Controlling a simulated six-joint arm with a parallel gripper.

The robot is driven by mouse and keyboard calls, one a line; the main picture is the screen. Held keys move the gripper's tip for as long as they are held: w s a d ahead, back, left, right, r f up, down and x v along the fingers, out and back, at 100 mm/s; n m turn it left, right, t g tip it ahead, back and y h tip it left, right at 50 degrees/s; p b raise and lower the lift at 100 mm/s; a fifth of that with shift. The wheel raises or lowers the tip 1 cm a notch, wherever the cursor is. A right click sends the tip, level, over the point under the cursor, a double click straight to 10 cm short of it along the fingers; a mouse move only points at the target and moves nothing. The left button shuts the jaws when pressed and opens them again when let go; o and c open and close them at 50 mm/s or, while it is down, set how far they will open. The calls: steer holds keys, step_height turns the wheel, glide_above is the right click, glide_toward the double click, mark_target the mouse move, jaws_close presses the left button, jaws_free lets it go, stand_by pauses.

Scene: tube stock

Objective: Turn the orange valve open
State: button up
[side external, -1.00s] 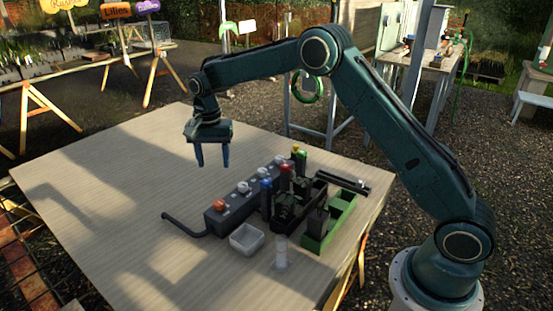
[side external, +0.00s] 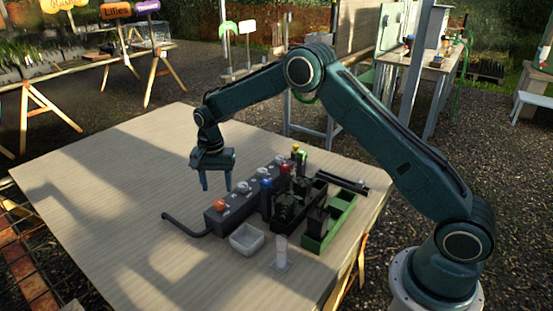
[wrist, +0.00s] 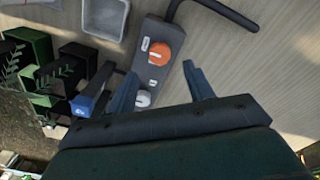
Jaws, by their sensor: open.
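The orange valve (side external: 219,204) is a round knob on top of a long dark grey manifold box (side external: 232,209), at the end near the bent black pipe. It also shows in the wrist view (wrist: 160,53), with a raised grip bar across it and small white labels beside it. My gripper (side external: 216,188) is open and empty, pointing down above the manifold, with its fingers apart from the orange knob. In the wrist view its two blue fingers (wrist: 160,82) spread below the knob, near a white knob (wrist: 142,98).
White knobs (side external: 243,187) and another knob share the manifold. The table's left side is clear.

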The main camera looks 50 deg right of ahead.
mark_target(219, 202)
steer(key=shift+f, duration=2.95)
steer(key=c, duration=1)
